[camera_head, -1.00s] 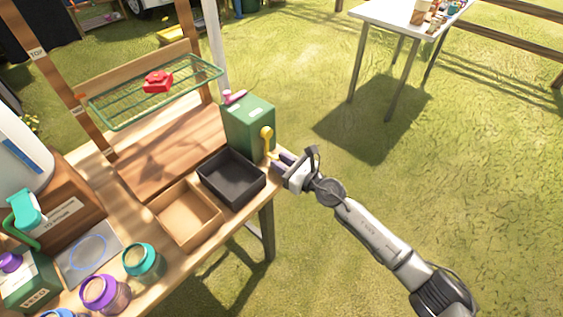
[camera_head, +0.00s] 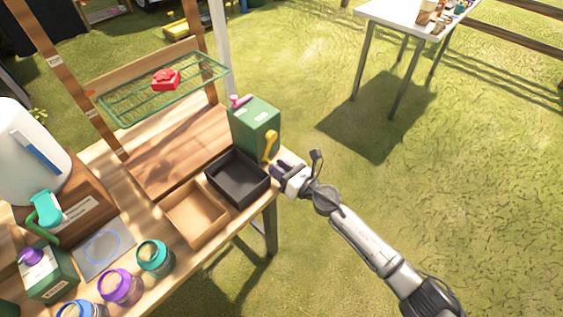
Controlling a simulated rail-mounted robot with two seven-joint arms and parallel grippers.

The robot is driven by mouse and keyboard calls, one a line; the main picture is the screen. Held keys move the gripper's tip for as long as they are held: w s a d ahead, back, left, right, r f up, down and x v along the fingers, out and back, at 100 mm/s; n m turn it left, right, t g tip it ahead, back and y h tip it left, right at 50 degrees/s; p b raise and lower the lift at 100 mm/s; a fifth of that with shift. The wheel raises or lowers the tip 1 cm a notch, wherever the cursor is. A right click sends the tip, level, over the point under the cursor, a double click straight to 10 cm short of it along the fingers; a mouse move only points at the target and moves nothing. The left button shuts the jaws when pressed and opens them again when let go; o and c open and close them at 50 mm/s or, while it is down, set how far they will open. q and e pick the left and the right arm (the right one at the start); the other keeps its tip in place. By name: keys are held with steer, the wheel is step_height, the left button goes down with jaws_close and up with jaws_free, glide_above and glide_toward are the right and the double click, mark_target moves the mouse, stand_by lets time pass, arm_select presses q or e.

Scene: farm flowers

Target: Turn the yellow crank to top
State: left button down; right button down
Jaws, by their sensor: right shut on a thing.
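The yellow crank (camera_head: 270,146) is on the right side of a green box (camera_head: 254,126) at the far right end of the wooden bench. Its arm stands roughly upright, slightly tilted, and its lower end is at my gripper. My right gripper (camera_head: 277,168) is beside the box at that lower end, shut on the crank. The fingertips are small and partly hidden in this view. A pink handle (camera_head: 239,100) sits on top of the same box. My left gripper is not in view.
A black tray (camera_head: 256,188) and a wooden tray (camera_head: 182,228) sit left of my right gripper. A green wire rack (camera_head: 120,117) holds a red object (camera_head: 165,79). Jars (camera_head: 154,258) stand at the front. Grass is open to the right, below a white table (camera_head: 385,14).

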steer(key=c, duration=1.2)
jaws_free()
steer(key=shift+c, duration=0.2)
steer(key=o, duration=0.3)
steer(key=p+v, duration=0.2)
steer(key=v, duration=1.1)
steer(key=shift+s+d, duration=0.3)
steer(key=shift+f, duration=0.1)
